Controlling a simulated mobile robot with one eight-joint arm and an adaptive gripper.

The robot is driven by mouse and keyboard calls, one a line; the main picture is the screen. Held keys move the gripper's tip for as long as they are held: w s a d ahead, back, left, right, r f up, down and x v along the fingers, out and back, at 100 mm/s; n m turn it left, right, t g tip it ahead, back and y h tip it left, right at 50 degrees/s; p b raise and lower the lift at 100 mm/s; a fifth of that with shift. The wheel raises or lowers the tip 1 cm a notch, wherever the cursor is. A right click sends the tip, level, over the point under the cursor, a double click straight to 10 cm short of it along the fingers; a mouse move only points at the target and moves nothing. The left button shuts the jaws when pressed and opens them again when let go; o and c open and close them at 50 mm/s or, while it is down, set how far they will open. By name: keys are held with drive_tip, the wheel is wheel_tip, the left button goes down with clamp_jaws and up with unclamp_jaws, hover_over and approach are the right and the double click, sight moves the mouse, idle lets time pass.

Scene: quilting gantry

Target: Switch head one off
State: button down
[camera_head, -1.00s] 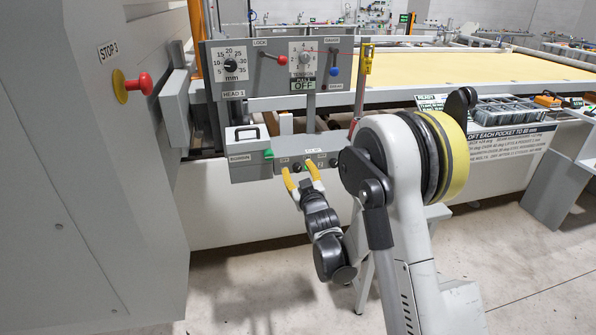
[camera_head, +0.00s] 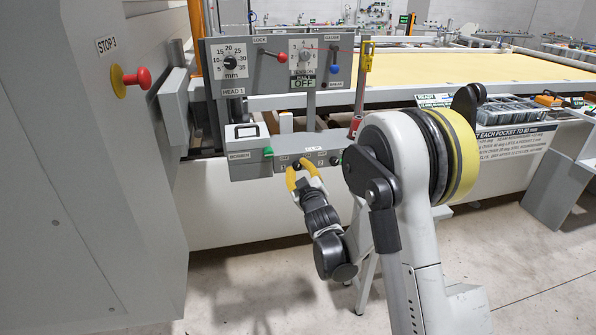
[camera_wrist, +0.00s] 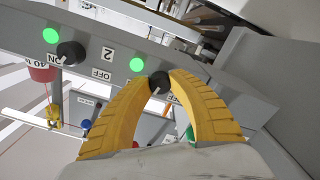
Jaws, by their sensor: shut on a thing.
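My gripper (camera_head: 299,169) has yellow fingers shut on a small black knob (camera_wrist: 158,82) on the front of a grey switch box (camera_head: 308,142) below the HEAD 1 panel (camera_head: 232,93). In the wrist view, the fingertips touch the held knob from both sides, and a lit green lamp (camera_wrist: 137,64) is beside it. A second black knob (camera_wrist: 71,53), near the labels "2", ON and OFF, has its own lit green lamp (camera_wrist: 50,35). The held knob's own labels are largely hidden by the fingers.
A red STOP 3 button (camera_head: 144,79) juts from the grey cabinet at left. The panel above carries a red lever (camera_head: 282,58), a blue knob (camera_head: 334,69) and dials. Open floor is below.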

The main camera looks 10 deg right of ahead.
drive_tip(key=n+b, duration=0.1)
drive_tip(key=n, duration=0.3)
drive_tip(key=shift+n, duration=0.3)
drive_tip(key=shift+n+b, duration=0.65)
drive_tip(key=shift+n, duration=1.35)
drive_tip(key=c, duration=1.2)
unclamp_jaws()
drive_tip(key=shift+o, duration=0.2)
drive_tip(key=shift+s, duration=0.1)
drive_tip(key=s, duration=1.2)
